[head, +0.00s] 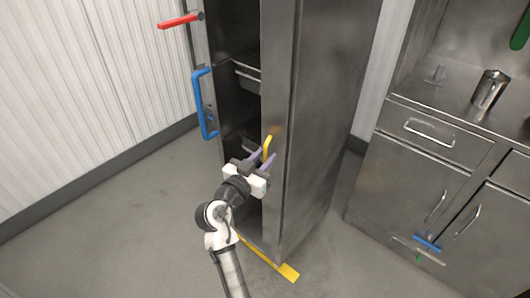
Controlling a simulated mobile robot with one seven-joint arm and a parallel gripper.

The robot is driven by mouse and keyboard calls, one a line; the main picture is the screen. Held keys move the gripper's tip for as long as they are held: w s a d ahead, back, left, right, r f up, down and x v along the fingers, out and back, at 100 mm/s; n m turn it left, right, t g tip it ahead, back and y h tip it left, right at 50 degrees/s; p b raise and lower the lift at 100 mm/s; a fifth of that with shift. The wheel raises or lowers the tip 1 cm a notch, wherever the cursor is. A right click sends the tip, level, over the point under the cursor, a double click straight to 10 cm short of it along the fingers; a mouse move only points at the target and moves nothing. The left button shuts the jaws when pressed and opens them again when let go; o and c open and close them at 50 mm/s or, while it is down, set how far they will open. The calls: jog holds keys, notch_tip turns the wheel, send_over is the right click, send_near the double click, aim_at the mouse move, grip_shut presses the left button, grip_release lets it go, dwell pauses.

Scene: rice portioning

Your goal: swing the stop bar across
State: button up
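A tall grey metal cabinet (315,120) stands in the middle with its dark interior open on the left. A yellow upright handle (267,144) shows at the cabinet's front edge. A flat yellow bar (267,259) lies low at the cabinet's base, its right end sticking out past the corner. I cannot tell which yellow piece is the stop bar. My gripper (264,158) is at the yellow handle, its purple fingers apart with the handle's lower part between or behind them. Contact with the handle cannot be made out. My arm hides part of the low bar's left end.
A red lever (180,20) and a blue handle (205,104) are on the cabinet's left side. A steel counter unit (410,165) with a metal cup (490,88) stands at right. A blue-handled item (427,243) is at its lower front. Floor (110,230) is clear at left.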

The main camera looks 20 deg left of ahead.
jog(key=shift+w+d, duration=0.1)
jog(key=shift+w, duration=0.35)
grip_shut()
jog(key=shift+f, duration=0.1)
